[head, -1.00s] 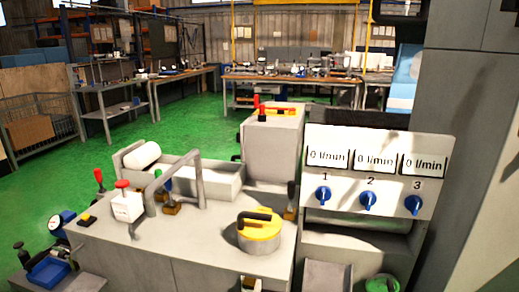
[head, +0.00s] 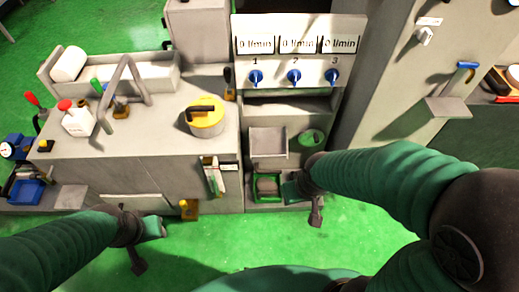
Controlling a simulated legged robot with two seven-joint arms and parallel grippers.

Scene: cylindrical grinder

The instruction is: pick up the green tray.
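The green tray (head: 256,190) is a small, shallow green box with dark contents. It sits low at the front of the bay under the flow panel, in the lower middle of the head view. My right gripper (head: 304,198) is just right of the tray in the picture, and I cannot tell whether it touches it. My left gripper (head: 144,240) is over the green floor, in front of the grey cabinet and well left of the tray. Nothing shows held in either gripper, but their finger openings are unclear.
A grey open tray (head: 268,142) is just above the green tray. A round green container (head: 311,138) is to its right. A yellow lidded pot (head: 206,118) stands on the grey cabinet top (head: 165,150). A blue bin (head: 27,191) is at far left.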

